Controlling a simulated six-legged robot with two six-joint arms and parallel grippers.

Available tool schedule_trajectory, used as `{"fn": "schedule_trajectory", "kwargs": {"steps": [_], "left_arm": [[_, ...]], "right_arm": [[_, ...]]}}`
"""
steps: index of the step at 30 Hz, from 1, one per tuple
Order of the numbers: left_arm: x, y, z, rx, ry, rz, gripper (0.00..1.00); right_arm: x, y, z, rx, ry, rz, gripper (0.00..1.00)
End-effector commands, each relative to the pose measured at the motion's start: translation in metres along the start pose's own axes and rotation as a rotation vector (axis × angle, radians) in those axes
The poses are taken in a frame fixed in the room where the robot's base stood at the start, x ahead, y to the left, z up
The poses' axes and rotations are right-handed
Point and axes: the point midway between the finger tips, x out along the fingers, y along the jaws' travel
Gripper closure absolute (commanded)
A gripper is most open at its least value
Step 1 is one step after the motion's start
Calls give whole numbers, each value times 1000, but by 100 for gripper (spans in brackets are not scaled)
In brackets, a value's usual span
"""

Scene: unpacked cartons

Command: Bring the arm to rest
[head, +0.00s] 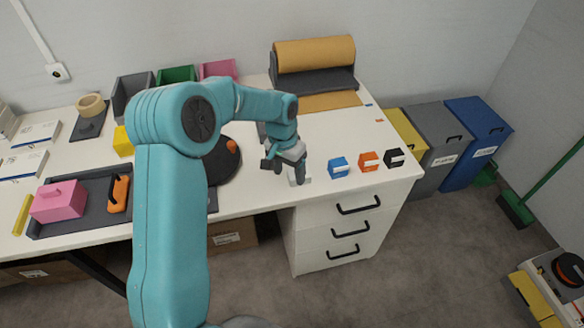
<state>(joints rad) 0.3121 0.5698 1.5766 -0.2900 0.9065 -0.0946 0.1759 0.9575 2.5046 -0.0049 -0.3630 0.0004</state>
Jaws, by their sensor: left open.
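My left arm (170,220), teal with dark joint caps, rises from the bottom and bends over to the right above the white table. My left gripper (285,170) points down over the table's front part, left of a blue clip-shaped block. Its jaws are open. Nothing is clearly held. My right gripper is not in view.
Blue (338,168), orange (369,161) and black (394,157) blocks stand near the table's (330,125) right edge. A dark tray (90,215) holds a pink block (58,202) and an orange tool (119,194). Bins (475,140) stand right of the table.

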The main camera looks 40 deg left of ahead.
Motion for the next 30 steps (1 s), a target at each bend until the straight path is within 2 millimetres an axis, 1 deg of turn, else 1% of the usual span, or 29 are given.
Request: {"fn": "schedule_trajectory", "kwargs": {"steps": [7, 9, 11, 14, 15, 17, 18, 20, 21, 24, 25, 27, 30], "left_arm": [[0, 0, 0, 0, 0, 0, 33], [6, 3, 1, 3, -2, 6, 33], [20, 13, 4, 9, -4, 23, 33], [64, 48, 19, 19, -5, 79, 33], [86, 66, 30, 20, -5, 109, 33], [119, 96, 53, 13, -7, 153, 33], [139, 115, 71, 2, -8, 180, 33], [163, 141, 102, -19, -11, 213, 33], [176, 156, 124, -35, -14, 229, 33], [195, 182, 174, -79, -22, 249, 33], [198, 186, 187, -89, -23, 250, 33], [202, 193, 209, -108, -25, 249, 33], [203, 197, 226, -124, -23, 245, 33]], "right_arm": [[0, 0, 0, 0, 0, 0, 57], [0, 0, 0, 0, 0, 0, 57], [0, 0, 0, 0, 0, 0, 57], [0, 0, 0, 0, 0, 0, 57], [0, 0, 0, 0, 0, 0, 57], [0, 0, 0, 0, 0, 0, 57], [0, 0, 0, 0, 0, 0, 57], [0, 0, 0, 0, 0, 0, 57], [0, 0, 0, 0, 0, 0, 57], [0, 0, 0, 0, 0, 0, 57], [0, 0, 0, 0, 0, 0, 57], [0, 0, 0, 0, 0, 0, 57], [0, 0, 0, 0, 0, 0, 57]]}}
